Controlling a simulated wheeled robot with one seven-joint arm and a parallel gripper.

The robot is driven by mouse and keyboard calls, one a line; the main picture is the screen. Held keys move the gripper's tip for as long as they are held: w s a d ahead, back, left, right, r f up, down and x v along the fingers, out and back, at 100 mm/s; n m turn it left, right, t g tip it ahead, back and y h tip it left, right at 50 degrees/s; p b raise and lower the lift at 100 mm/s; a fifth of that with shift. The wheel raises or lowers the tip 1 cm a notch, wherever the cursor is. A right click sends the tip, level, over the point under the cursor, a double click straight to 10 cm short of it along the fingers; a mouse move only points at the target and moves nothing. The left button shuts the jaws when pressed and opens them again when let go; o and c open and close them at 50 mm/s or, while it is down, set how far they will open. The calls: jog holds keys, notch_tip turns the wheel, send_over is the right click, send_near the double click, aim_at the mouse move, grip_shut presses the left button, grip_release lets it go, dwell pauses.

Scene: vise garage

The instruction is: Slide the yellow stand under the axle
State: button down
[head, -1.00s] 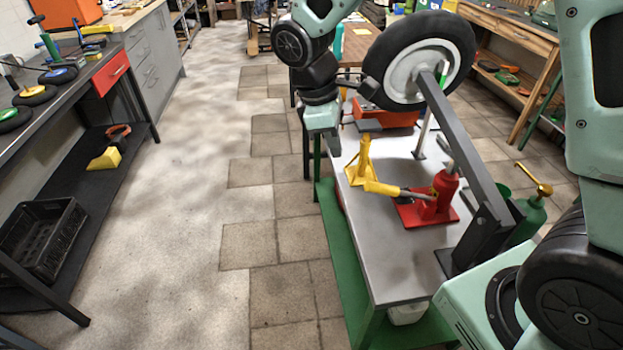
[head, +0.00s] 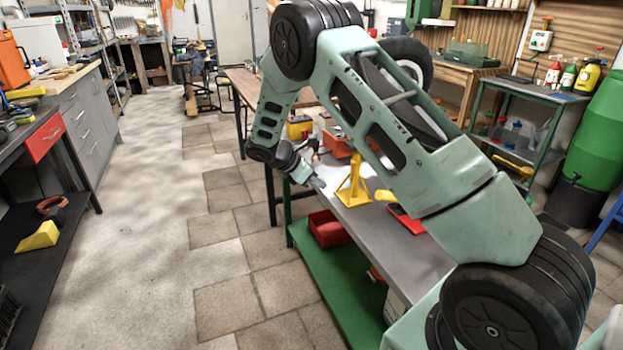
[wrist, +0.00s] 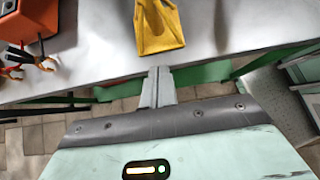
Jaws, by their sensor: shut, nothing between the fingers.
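The yellow stand (head: 353,188) is upright on the grey bench top (head: 385,238), near its left edge. In the wrist view, the stand (wrist: 160,27) is just beyond my fingertips, with a small gap. My gripper (wrist: 160,73) is shut and empty, pointing at the stand; in the head view, my gripper (head: 316,182) is low at the bench's left edge, left of the stand. The wheel (head: 421,54) shows partly behind my arm. The axle is hidden behind my arm, so I cannot tell how the stand lines up with it.
A red jack base (head: 407,222) with a yellow handle (head: 385,195) is just right of the stand, partly hidden by my arm. Pliers (wrist: 28,60) and an orange box (wrist: 22,22) lie on the bench. A red bin (head: 330,229) is on the green lower shelf.

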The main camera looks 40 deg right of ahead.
jog(key=d+f, duration=0.1)
jog(key=d, duration=0.1)
jog(key=s+d+f, duration=0.1)
jog(key=d, duration=0.1)
jog(key=d+f, duration=0.1)
jog(key=d, duration=0.1)
jog(key=shift+s+f, duration=0.3)
jog(key=shift+s, duration=0.05)
jog(key=shift+s+d, duration=0.1)
jog(key=shift+d, duration=0.6)
jog(key=shift+d, duration=0.1)
jog(key=s+d+p, duration=0.1)
jog(key=d, duration=0.4)
jog(key=s+d+p, duration=0.1)
jog(key=s+d, duration=0.1)
jog(key=d, duration=0.4)
jog(key=s+d+p, duration=0.1)
jog(key=d, duration=0.4)
jog(key=shift+s+d, duration=0.25)
jog(key=shift+d, duration=0.15)
jog(key=shift+d+r, duration=0.1)
jog(key=shift+d, duration=0.1)
jog(key=shift+d, duration=0.1)
